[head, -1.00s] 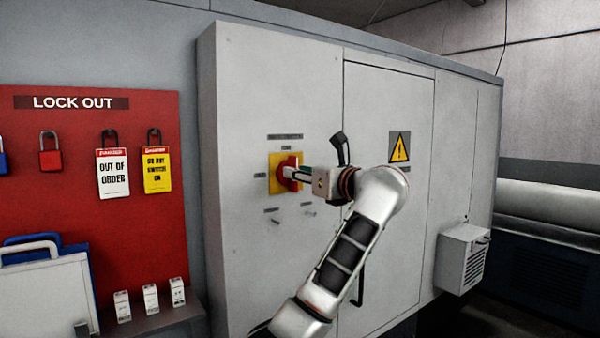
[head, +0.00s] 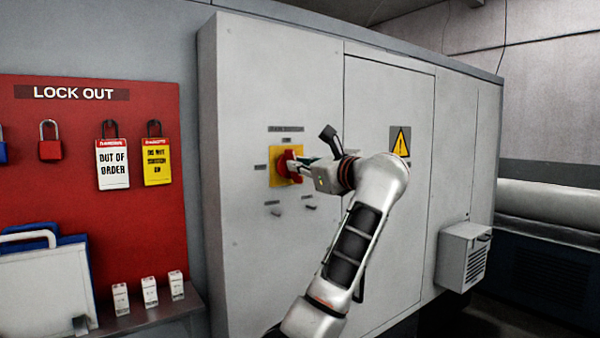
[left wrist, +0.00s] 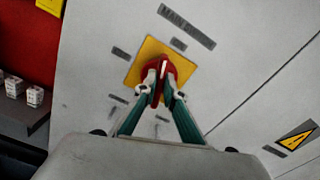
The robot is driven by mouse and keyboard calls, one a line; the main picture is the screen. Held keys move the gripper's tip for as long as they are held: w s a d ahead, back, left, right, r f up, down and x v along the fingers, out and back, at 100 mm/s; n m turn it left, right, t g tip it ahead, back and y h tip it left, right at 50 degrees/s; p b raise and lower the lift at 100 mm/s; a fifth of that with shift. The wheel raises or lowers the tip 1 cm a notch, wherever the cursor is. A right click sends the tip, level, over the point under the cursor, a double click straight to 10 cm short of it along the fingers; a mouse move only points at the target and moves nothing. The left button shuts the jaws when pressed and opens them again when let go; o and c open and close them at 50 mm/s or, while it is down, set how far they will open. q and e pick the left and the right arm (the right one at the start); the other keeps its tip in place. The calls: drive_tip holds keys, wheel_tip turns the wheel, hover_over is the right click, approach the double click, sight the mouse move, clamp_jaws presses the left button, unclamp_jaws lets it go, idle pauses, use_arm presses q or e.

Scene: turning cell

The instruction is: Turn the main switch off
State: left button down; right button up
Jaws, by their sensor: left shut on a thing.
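The main switch is a red rotary handle (head: 286,166) on a yellow square plate (head: 277,180), on the front of a light grey cabinet. In the left wrist view the red handle (left wrist: 172,76) sits between the fingertips, on the yellow plate (left wrist: 137,73). My left gripper (head: 298,168) is shut on the handle; its teal fingers (left wrist: 159,90) close around it from both sides. The fingers cover part of the handle, and I cannot read its position. My right gripper is not in view.
A red lockout board (head: 60,130) with padlocks and tags hangs at the left. A shelf (head: 150,314) with small white boxes is below it. Two small knobs (head: 310,207) sit under the switch. A grey box (head: 463,257) juts out from the cabinet at the right.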

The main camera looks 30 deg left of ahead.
use_arm(q)
drive_tip(key=n+b, duration=0.3)
drive_tip(key=n, duration=0.1)
drive_tip(key=n+b, duration=0.3)
drive_tip(key=n, duration=0.2)
drive_tip(key=f+n+b, duration=0.1)
drive_tip(key=n+b, duration=0.1)
drive_tip(key=n, duration=0.3)
drive_tip(key=shift+s+a+b, duration=0.1)
drive_tip(key=shift+s+b, duration=0.15)
drive_tip(key=shift+b, duration=0.15)
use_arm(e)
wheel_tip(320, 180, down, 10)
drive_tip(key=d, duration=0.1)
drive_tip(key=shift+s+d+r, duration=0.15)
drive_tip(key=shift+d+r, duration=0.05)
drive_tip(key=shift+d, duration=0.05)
use_arm(q)
drive_tip(key=shift+n, duration=0.3)
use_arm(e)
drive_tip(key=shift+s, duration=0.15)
use_arm(q)
drive_tip(key=c, duration=2.2)
unclamp_jaws()
drive_tip(key=shift+o, duration=0.3)
drive_tip(key=shift+s, duration=0.1)
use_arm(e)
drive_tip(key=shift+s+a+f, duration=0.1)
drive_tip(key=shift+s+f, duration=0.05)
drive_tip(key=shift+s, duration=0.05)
